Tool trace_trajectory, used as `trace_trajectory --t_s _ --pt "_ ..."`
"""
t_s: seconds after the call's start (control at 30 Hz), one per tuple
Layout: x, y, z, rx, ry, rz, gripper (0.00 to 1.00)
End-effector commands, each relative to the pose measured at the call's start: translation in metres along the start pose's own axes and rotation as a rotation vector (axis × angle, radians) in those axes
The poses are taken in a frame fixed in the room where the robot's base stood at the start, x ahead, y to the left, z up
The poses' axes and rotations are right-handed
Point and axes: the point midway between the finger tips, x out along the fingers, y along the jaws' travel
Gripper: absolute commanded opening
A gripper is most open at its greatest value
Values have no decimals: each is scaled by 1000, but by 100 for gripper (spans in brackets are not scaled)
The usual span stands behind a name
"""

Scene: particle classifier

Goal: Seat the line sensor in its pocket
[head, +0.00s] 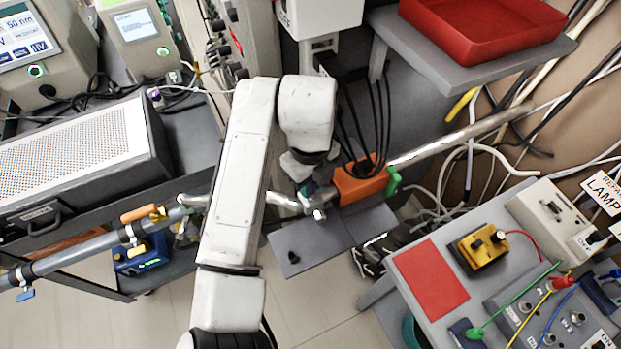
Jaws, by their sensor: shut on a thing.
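My white arm reaches up the middle of the head view and bends down at the wrist. My gripper (306,184) is partly hidden under the wrist, beside the metal pipe (440,147). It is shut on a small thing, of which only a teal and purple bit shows. I cannot tell whether that is the line sensor. An orange block (360,186) with black cables sits at the pipe, just right of my gripper. I cannot make out the sensor's pocket.
A grey plate (318,243) lies below the pipe. A red tray (484,27) stands on a shelf at the upper right. A bench with a red mat (430,282) and coloured leads is at the lower right. A perforated-top instrument (75,152) stands at the left.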

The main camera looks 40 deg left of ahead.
Motion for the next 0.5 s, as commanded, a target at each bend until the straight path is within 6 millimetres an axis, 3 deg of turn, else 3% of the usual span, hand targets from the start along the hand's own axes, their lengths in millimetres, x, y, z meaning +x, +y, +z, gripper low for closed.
trace_trajectory --t_s 0.2,0.23,0.5 --pt "6 0 0 0 1 0 0" --pt "5 0 0 0 0 0 23" --pt "5 0 0 0 0 1 48"
